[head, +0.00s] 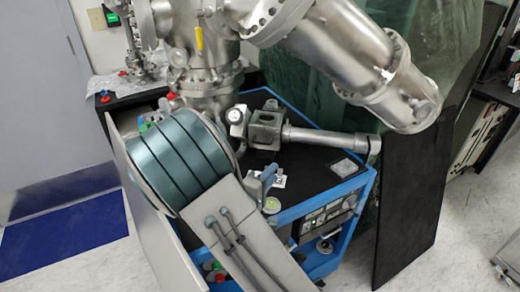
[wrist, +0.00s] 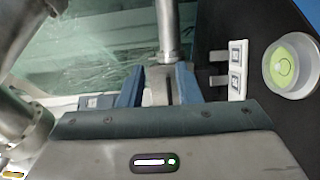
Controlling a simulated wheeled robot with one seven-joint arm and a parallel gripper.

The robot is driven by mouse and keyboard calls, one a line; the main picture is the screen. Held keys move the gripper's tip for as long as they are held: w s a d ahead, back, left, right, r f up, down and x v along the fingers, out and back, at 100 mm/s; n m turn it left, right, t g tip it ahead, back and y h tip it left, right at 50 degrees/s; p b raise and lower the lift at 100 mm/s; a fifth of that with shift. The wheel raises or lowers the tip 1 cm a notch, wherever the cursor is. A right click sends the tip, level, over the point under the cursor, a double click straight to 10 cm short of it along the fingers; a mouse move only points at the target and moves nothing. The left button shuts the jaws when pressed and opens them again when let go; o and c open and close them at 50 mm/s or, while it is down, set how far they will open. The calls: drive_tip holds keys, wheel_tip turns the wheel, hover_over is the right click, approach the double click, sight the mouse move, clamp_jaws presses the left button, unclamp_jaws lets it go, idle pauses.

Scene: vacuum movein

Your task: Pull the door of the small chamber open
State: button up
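The small chamber (head: 266,128) is a metal block with openings above the black cart top; a metal tube runs right from it to an end flange (head: 368,144). A round end piece (head: 237,116) is on its left side; I cannot tell whether this is the door. My gripper's one visible blue finger (head: 268,176) is just below the chamber. In the wrist view, my gripper (wrist: 158,86) has its two blue fingers apart, one on each side of a grey metal part (wrist: 156,74). I cannot tell whether they touch it. The tube (wrist: 168,30) rises beyond.
The blue cart (head: 345,195) carries the chamber. A green round level (head: 272,204) and white tags (head: 281,181) lie close to my gripper. Large steel vessel parts (head: 345,50) hang above. A black panel (head: 412,205) stands right.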

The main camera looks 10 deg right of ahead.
drive_tip(key=w+a+f+n+t+y, duration=0.2)
drive_tip(key=w+a+n+t+y, duration=0.15)
drive_tip(key=a, duration=0.25)
drive_tip(key=p, duration=0.1)
approach(267, 131)
drive_tip(key=w+d+f, duration=0.2)
drive_tip(key=w, duration=0.3)
drive_tip(key=shift+s+a+f+t, duration=0.15)
drive_tip(key=shift+f+t, duration=0.05)
drive_tip(key=shift+t, duration=0.15)
clamp_jaws()
